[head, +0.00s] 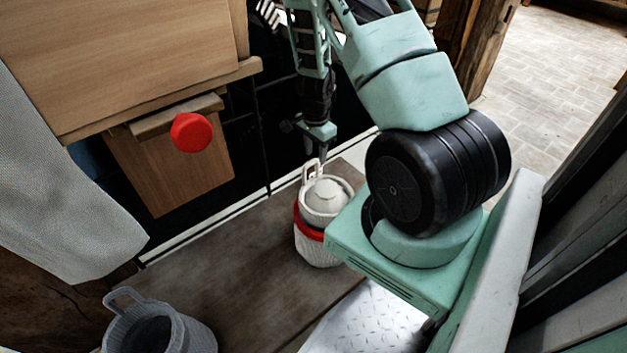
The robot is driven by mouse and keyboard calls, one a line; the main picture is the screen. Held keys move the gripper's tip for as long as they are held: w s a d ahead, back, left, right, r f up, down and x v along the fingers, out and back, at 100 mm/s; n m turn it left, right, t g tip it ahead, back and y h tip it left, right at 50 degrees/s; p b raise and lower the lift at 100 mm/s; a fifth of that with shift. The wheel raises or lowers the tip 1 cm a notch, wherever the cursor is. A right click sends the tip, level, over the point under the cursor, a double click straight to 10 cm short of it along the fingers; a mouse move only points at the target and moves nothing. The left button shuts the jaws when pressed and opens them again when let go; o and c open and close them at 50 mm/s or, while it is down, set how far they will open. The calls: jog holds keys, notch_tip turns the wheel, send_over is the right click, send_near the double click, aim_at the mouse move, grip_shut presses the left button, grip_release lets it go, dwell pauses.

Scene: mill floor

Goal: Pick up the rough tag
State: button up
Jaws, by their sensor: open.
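My gripper (322,153) points down just above a white woven basket (318,250) with a red band. Its jaws are small in the view and stand apart, with nothing seen between them. A pale rounded lump (326,195) sits in the top of this basket, and a loop handle (311,172) rises at its back rim, close below my fingertips. I cannot make out the rough tag for certain. Whether it is in the basket or hidden behind my arm cannot be told.
A grey woven basket (189,335) with a loop handle stands at the lower left. A wooden cabinet (160,165) with a red knob (191,132) is at the left, beside a hanging grey cloth (60,190). The brown floor (235,275) between the baskets is clear.

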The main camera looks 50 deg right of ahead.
aim_at(314, 168)
notch_tip(314, 168, down, 8)
jog(key=b, duration=0.4)
jog(key=shift+w+a+r, duration=0.1)
jog(key=shift+w+r, duration=0.05)
jog(key=shift+r, duration=0.2)
grip_shut()
